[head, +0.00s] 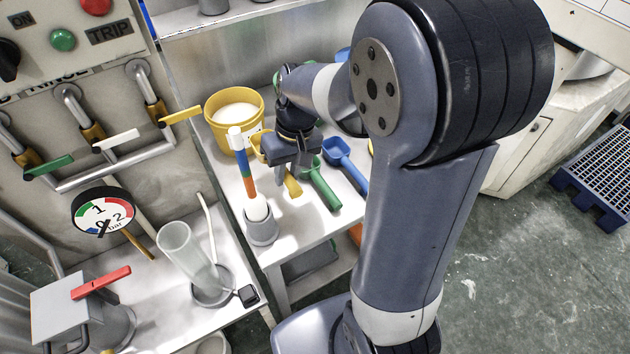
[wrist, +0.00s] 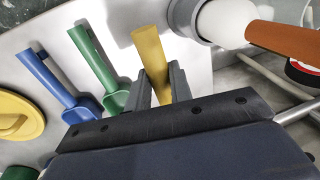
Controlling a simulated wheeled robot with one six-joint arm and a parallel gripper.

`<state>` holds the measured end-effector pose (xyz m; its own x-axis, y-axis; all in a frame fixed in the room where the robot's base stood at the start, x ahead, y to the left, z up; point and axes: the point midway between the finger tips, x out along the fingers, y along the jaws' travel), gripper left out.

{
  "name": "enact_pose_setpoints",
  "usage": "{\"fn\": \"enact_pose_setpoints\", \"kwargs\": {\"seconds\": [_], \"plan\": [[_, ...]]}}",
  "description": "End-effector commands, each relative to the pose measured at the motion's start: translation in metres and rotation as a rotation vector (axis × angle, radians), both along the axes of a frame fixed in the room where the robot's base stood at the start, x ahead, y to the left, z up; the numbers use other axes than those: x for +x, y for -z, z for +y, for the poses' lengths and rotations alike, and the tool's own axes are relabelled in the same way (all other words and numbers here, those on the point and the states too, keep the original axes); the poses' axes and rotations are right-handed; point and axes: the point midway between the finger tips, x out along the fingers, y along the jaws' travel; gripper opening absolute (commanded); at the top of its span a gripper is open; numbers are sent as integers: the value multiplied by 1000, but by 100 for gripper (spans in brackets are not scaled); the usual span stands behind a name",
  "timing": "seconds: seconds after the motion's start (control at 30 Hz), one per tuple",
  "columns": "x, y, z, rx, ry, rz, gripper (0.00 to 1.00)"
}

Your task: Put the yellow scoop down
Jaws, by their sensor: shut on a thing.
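The yellow scoop (head: 292,186) is held by my gripper (head: 295,165) over the white table at the centre of the head view. In the wrist view the scoop's yellow handle (wrist: 150,48) passes between the two grey fingers of my gripper (wrist: 163,88), which are shut on it. The handle's free end sticks out beyond the fingers. Most of the rest of the scoop is hidden behind my gripper; a yellow part shows just left of it in the head view. I cannot tell whether the scoop touches the table.
A green scoop (head: 323,187) and a blue scoop (head: 345,160) lie right of my gripper. A yellow bucket (head: 236,142) of white material stands behind. A grey cup (head: 262,232) with a white-bulbed, coloured stick stands at the front left. White tabletop (wrist: 200,72) shows beside the handle.

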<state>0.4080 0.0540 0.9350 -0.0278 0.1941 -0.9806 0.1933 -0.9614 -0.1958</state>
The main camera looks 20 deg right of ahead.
Motion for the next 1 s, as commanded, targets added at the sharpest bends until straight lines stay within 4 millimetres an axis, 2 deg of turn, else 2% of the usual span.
{"fn": "enact_pose_setpoints", "kwargs": {"seconds": [0.03, 0.2, 0.37, 0.6, 1.0], "plan": [[-1, 12, 0, 0, 2, 8, 0], [-1, 42, 0, 0, 1, 6, 0], [0, 57, 0, 0, 1, 3, 0], [-1, 88, 0, 0, 2, 5, 0], [0, 95, 0, 0, 1, 0, 0]]}}
